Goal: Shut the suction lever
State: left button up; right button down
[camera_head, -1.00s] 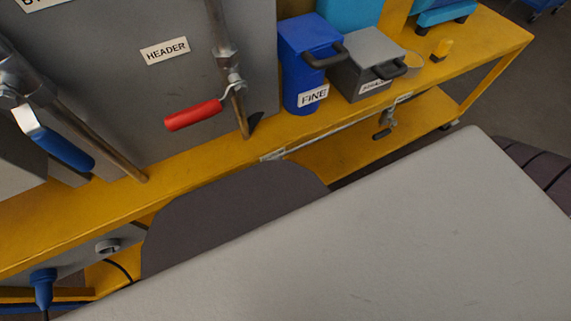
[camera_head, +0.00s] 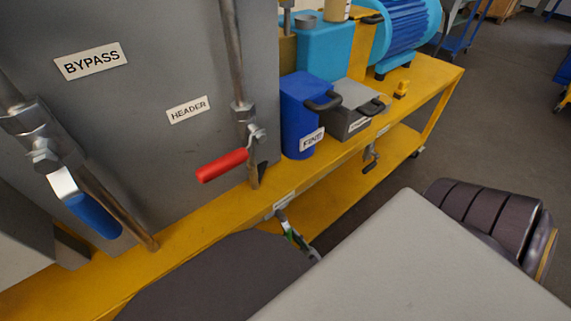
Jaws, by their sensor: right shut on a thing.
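My right gripper (camera_head: 295,238) shows small, mostly hidden behind my own body, below the front edge of the yellow bench. It is shut on what I take to be the suction lever, just under a small pale label (camera_head: 284,201) too small to read. My left gripper is out of view.
A red-handled lever (camera_head: 222,165) and a blue-handled lever (camera_head: 93,214) hang on pipes by the grey panel (camera_head: 165,60). A blue FINE bin (camera_head: 300,112) and a grey box (camera_head: 350,108) stand on the yellow bench (camera_head: 215,215). Another small valve (camera_head: 370,158) hangs farther right.

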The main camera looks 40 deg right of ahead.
aim_at(288, 230)
jog(key=shift+a+m, duration=0.15)
jog(key=shift+m, duration=0.15)
jog(key=c, duration=1.3)
grip_release()
jog(key=shift+o, duration=0.2)
jog(key=shift+r, duration=5)
